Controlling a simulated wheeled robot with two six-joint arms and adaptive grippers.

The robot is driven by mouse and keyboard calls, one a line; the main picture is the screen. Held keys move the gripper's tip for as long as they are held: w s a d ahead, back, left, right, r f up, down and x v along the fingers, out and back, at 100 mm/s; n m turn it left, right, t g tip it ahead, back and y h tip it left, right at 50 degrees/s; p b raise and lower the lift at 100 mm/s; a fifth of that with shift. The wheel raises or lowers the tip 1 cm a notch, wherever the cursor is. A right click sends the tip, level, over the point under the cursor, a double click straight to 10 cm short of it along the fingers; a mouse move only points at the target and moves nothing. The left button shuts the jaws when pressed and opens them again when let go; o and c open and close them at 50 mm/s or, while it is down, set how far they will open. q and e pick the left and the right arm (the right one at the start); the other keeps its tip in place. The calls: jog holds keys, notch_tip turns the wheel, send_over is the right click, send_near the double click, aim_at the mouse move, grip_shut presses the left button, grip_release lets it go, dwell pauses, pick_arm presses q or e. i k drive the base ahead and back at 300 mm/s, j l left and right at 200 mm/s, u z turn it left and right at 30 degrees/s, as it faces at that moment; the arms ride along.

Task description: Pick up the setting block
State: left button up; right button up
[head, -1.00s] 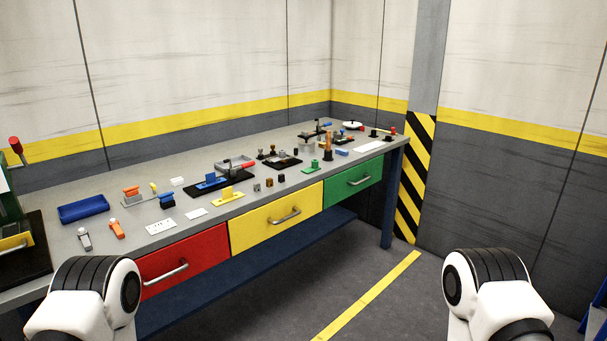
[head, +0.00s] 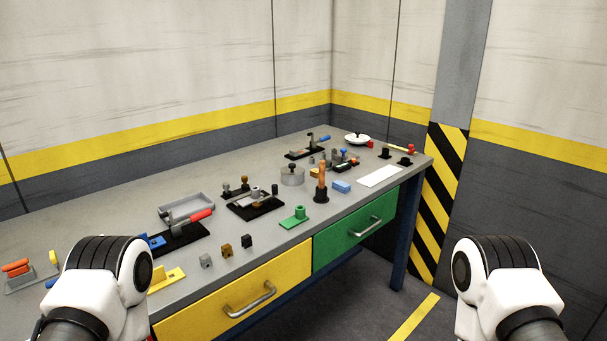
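No object is labelled, so I cannot tell for sure which one is the setting block. A small blue block (head: 341,186) lies on the bench top above the green drawer. Three small blocks stand in a row near the bench's front edge: a grey block (head: 206,261), a brown block (head: 226,250) and a black block (head: 246,241). Neither of my grippers shows; only white and black links of my arms are in view, at the lower left and lower right, and the left one hides part of the bench.
The grey bench (head: 120,228) carries a grey tray (head: 187,208), a green fixture (head: 295,217), an orange-handled tool (head: 321,182) and a white plate (head: 379,176). Yellow (head: 240,300) and green (head: 352,232) drawers face the front. A striped post (head: 436,195) stands beyond the right end.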

aim_at(314, 173)
jog(key=i+l+u, duration=0.15)
jog(key=u, duration=0.3)
jog(key=i+l+u, duration=0.1)
jog(key=l+u, duration=0.15)
jog(key=u, duration=0.2)
jog(key=i+l+u, duration=0.1)
jog(key=l+u, duration=0.2)
jog(key=u, duration=0.2)
